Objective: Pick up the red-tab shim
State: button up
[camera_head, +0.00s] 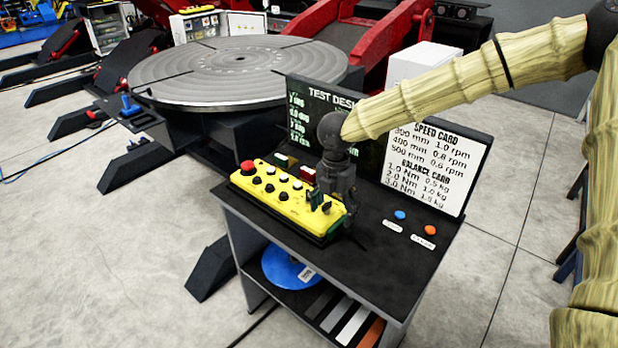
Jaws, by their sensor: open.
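My gripper (322,207) is dark and points down, with its fingers open and nothing seen between them. In the picture it overlaps the right end of the yellow control box; I cannot tell how far above the box it is. A small red-marked piece (308,172), which looks like the red-tab shim, lies on the black desk top behind the box, just left of my gripper. My gripper partly covers the area to its right. A second small piece with a pale edge (284,160) lies further left.
The yellow control box (262,192) has a red button and several knobs. Behind stand a dark screen (300,100) and a white card board (436,165). Blue (400,215) and orange (430,230) discs lie at the desk's right. A round metal turntable (235,70) stands behind.

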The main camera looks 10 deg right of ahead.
aim_at(309, 176)
jog(key=z, duration=0.05)
jog(key=i, duration=1)
jog(key=u, duration=0.05)
